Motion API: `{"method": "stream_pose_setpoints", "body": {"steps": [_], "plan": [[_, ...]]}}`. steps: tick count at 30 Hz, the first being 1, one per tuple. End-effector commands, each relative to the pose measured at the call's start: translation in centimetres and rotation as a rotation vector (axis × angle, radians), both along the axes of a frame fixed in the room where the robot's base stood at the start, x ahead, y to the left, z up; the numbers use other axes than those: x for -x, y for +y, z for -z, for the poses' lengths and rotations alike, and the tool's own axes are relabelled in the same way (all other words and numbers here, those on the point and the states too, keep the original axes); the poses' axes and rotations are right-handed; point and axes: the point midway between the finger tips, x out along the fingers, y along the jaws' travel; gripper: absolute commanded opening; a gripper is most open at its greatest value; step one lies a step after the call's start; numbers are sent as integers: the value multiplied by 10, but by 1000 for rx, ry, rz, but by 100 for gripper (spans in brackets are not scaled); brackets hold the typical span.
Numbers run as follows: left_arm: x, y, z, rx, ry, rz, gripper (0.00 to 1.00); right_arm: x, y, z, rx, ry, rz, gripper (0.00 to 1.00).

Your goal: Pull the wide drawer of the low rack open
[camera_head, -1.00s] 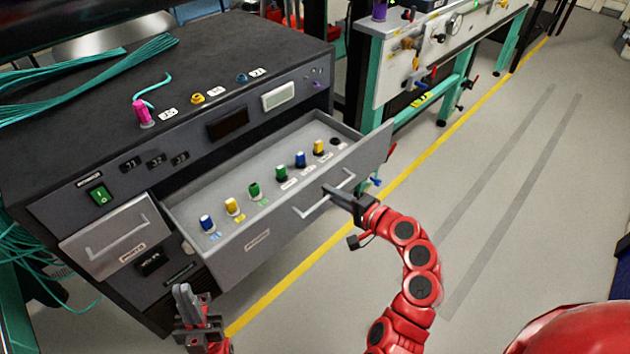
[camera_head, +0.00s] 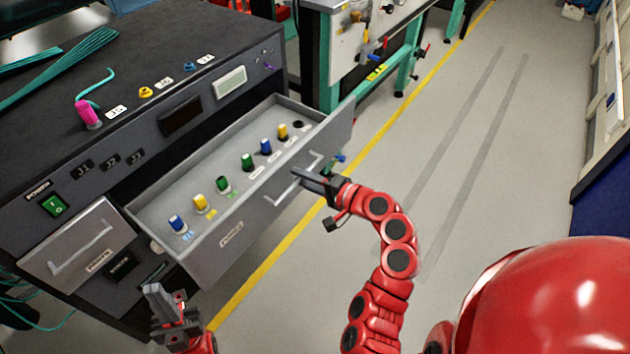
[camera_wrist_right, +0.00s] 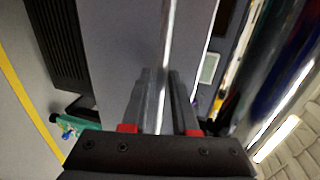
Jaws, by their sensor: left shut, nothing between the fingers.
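The wide grey drawer (camera_head: 232,240) of the low rack (camera_head: 190,60) stands well out of the rack, its inside visible from above. Several coloured knobs stand in a row in it. Its bar handle (camera_head: 283,197) is on the front face. My right gripper (camera_head: 308,180) is at the handle's far end. In the right wrist view the fingers of the right gripper (camera_wrist_right: 165,95) close on the bar from both sides. My left gripper (camera_head: 156,298) is shut and empty, low in front of the rack's near end, apart from the drawer.
A smaller drawer (camera_head: 80,245) with its own handle is at the rack's left. Beyond stands a teal-framed bench (camera_head: 340,60). The floor (camera_head: 480,150) right of the yellow line (camera_head: 285,258) is clear.

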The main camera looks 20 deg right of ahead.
Motion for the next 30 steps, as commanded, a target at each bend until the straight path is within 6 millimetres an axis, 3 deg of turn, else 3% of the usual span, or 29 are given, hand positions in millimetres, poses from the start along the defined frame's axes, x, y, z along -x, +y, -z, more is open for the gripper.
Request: {"method": "stream_pose_setpoints", "body": {"steps": [5, 12, 18, 24, 30], "plan": [[0, 0, -1, 0, 0, 0, 0, 18, -16, -5, -2, -1, 7, 27], [0, 0, -2, 0, 0, 0, 0, 68, -54, -19, -2, -3, 14, 27], [0, 0, -16, 0, 0, 0, 0, 103, -79, -29, 5, 2, 9, 27], [0, 0, -23, 0, 0, 0, 0, 126, -94, -33, 3, 3, 5, 27], [0, 0, -25, 0, 0, 0, 0, 136, -100, -34, 1, 1, 2, 27]]}}
